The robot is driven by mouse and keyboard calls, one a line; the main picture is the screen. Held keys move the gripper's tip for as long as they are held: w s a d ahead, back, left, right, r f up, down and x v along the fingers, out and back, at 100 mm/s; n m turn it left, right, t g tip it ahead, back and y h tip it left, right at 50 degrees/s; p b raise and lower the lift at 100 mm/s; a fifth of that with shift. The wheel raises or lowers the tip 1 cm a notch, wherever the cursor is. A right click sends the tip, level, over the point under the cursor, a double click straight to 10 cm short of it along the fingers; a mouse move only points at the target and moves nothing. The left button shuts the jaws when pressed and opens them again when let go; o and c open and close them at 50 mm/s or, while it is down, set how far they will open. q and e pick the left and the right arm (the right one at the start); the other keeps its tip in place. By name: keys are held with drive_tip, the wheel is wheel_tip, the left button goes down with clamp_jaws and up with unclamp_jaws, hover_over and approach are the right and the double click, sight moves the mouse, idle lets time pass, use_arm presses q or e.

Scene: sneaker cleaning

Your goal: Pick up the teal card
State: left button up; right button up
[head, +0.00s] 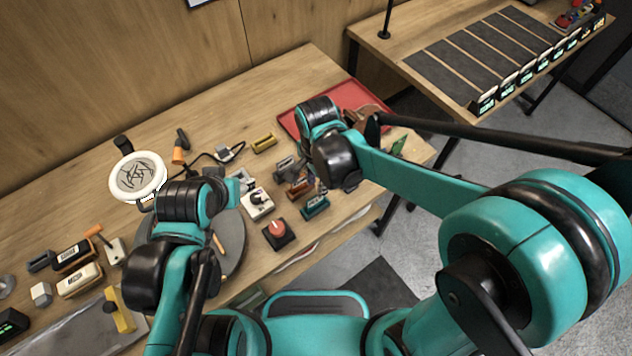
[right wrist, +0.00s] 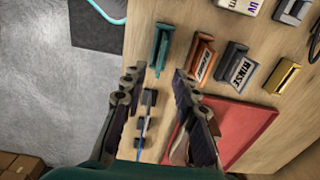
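My right gripper (right wrist: 157,76) is open in the right wrist view, its two dark fingers spread with nothing held between them. A thin blue-teal piece (right wrist: 142,130), seen nearly edge-on beside small dark blocks, shows in the gap between the fingers near the table edge. It looks like the teal card, but its face is not visible. In the head view a small green-teal piece (head: 398,145) shows behind my right forearm. A teal block (right wrist: 160,46) lies ahead of the fingertips, also in the head view (head: 315,206). My left gripper's fingers are hidden by its wrist.
A red tray (right wrist: 238,121) lies beside the right finger. Brown (right wrist: 201,59), grey (right wrist: 233,66) and yellow (right wrist: 282,76) labelled blocks stand past the fingertips. A red-knobbed box (head: 279,234) is near the table's front edge. Open floor (right wrist: 50,105) lies beyond that edge.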

sight(315, 196)
wheel_tip(315, 196, down, 8)
drive_tip(key=b, duration=0.3)
drive_tip(key=shift+a+r, duration=0.15)
drive_tip(key=shift+r, duration=0.05)
drive_tip(key=shift+s, duration=0.1)
drive_tip(key=shift+r, duration=0.1)
clamp_jaws()
